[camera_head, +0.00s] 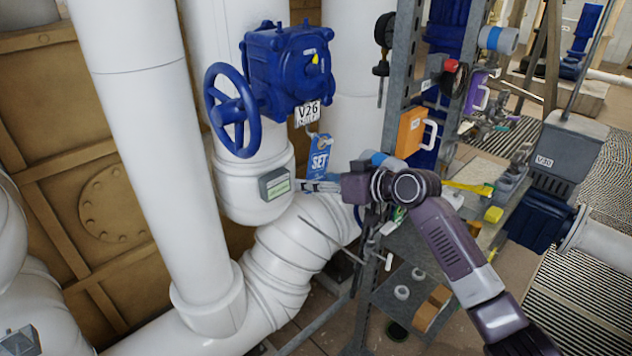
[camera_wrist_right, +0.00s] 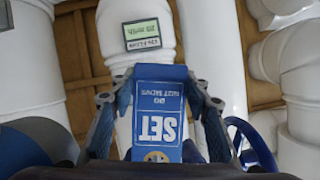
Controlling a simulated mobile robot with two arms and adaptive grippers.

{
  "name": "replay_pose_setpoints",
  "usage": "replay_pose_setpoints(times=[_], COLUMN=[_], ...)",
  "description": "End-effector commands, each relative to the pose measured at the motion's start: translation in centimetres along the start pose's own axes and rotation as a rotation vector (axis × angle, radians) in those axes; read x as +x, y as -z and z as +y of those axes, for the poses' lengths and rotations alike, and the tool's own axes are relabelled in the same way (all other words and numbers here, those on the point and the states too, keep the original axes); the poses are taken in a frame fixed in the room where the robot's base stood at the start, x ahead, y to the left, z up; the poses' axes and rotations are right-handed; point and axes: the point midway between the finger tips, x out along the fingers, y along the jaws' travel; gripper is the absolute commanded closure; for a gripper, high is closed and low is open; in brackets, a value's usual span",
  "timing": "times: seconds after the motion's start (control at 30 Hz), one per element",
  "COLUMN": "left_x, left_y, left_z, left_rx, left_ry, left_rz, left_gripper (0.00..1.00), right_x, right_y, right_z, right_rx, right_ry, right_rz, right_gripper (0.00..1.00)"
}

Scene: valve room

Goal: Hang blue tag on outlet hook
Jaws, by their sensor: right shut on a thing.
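The blue tag (camera_head: 319,158) has white "SET" lettering. It is upright in the head view, just below the V26 label (camera_head: 308,113) of the blue valve. My right gripper (camera_head: 320,186) is shut on the tag's lower end. In the right wrist view the tag (camera_wrist_right: 158,112) appears upside down between the two fingers of the gripper (camera_wrist_right: 160,84). The tag's yellowish upper end is near the valve label; I cannot tell whether it touches anything. I cannot make out the outlet hook. My left gripper is not in view.
A blue valve body (camera_head: 290,72) with a handwheel (camera_head: 231,110) sits on white pipes. A green display (camera_head: 276,184) is on the pipe left of the gripper. A grey metal rack (camera_head: 398,85) with an orange box (camera_head: 410,131) stands close on the right.

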Motion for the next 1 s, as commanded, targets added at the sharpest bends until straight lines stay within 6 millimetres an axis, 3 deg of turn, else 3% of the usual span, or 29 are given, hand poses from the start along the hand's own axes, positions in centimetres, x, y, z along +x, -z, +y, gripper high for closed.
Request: replay_pose_setpoints(times=[0.27, 0.3, 0.5, 1.0], left_x=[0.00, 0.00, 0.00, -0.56], left_y=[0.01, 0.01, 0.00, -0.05], left_z=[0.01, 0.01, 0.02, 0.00], left_rx=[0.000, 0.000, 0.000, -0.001], left_ry=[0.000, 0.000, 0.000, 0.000], left_rz=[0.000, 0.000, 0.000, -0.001], left_gripper=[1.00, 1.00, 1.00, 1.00], right_x=[0.00, 0.00, -0.01, -0.62], right_y=[0.00, -0.01, -0.02, 0.32], right_z=[-0.02, -0.01, -0.01, -0.11], right_rx=[0.000, 0.000, 0.000, 0.000], right_ry=[0.000, 0.000, 0.000, 0.000], right_rz=[0.000, 0.000, 0.000, -0.001], right_gripper=[0.70, 0.55, 0.36, 0.36])
